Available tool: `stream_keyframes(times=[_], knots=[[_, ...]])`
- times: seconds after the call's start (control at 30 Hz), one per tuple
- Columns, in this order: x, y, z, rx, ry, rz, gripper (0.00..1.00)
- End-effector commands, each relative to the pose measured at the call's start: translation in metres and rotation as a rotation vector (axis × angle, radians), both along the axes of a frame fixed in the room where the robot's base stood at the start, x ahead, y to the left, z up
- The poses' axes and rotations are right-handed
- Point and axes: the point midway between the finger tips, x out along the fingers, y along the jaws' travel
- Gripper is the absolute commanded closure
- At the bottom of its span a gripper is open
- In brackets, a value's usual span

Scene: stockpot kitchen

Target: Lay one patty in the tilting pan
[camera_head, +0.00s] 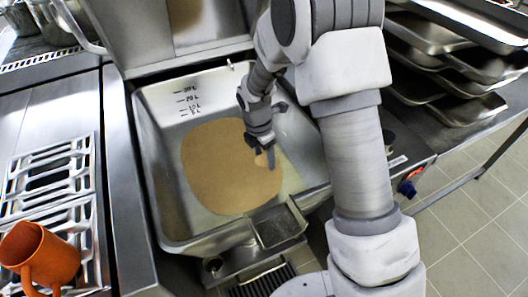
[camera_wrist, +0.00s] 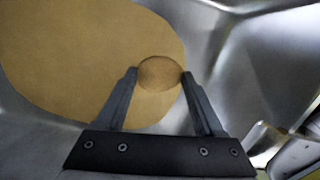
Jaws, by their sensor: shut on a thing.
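The tilting pan (camera_head: 160,190) is a large steel basin with level marks on its back wall. A flat tan area (camera_head: 220,175) covers much of its floor; I cannot tell whether it is liquid or a coating. My gripper (camera_head: 264,163) is down inside the pan, over the right part of the tan area. Its fingers are shut on a small round brown patty (camera_wrist: 160,73), seen between the fingertips in the wrist view. In the head view the patty (camera_head: 262,160) is partly hidden by the fingers. I cannot tell whether it touches the floor.
The pan's raised lid (camera_head: 180,30) stands behind. A pouring spout (camera_head: 278,226) is at the front. Stacked steel trays (camera_head: 445,50) sit at the right.

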Motion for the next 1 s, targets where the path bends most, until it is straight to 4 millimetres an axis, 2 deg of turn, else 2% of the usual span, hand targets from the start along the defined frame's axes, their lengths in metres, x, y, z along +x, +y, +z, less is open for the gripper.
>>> stream_keyframes(times=[0.03, 0.6, 0.8, 1.0], knots=[[0.000, 0.000, -0.011, 0.001, 0.000, -0.001, 0.84], [0.000, 0.000, -0.078, 0.000, 0.001, 0.000, 0.84], [0.000, 0.000, -0.093, 0.001, 0.000, -0.001, 0.84], [0.000, 0.000, -0.099, 0.001, 0.000, -0.001, 0.84]])
